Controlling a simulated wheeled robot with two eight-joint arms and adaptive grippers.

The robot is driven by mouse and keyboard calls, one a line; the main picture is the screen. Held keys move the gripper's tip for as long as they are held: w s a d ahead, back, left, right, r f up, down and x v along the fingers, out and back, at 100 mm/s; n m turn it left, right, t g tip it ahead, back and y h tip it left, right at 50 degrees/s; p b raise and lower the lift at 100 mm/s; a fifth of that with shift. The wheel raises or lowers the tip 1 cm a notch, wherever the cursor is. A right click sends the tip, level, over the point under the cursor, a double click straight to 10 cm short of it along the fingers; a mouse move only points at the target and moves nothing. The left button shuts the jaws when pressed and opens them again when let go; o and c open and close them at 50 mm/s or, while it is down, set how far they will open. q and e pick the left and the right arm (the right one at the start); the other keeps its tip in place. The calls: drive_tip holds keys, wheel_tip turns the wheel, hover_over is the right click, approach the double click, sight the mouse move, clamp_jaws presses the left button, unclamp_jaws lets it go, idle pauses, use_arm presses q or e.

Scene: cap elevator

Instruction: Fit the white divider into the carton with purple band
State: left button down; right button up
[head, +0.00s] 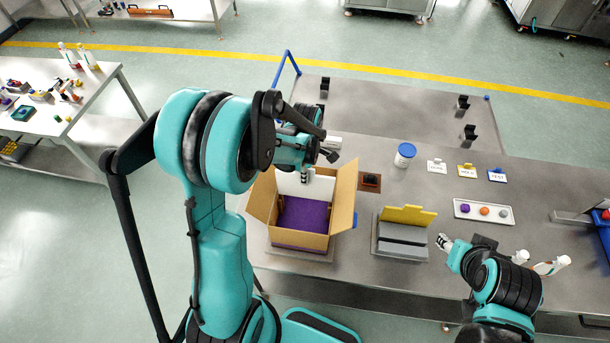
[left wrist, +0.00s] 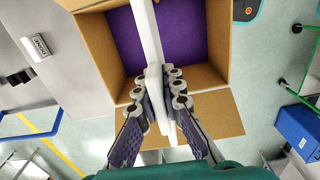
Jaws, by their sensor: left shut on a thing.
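The open cardboard carton (head: 342,205) stands on the table with its flaps spread. It has a purple inner floor (head: 303,214) and a purple strip low on its front. It also shows in the left wrist view (left wrist: 217,45). My left gripper (head: 307,174) is shut on the white divider (head: 291,184), over the carton's far part. In the left wrist view, the fingers (left wrist: 160,92) pinch the divider (left wrist: 146,38), seen edge-on across the opening. I cannot tell how deep its lower edge reaches. My right gripper (head: 443,241) is right of the grey rack, holding nothing visible; its finger gap is unclear.
A grey rack (head: 402,235) with a yellow panel (head: 409,215) stands right of the carton. A blue-lidded jar (head: 405,154), small label signs (head: 467,170) and a tray of coloured balls (head: 483,211) are farther right. White bottles (head: 551,266) lie near my right arm.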

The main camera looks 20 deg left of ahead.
drive_tip(key=shift+f+b, duration=0.4)
drive_tip(key=shift+f, duration=0.3)
drive_tip(key=shift+f+b, duration=0.65)
idle(1.1)
drive_tip(key=shift+f, duration=0.15)
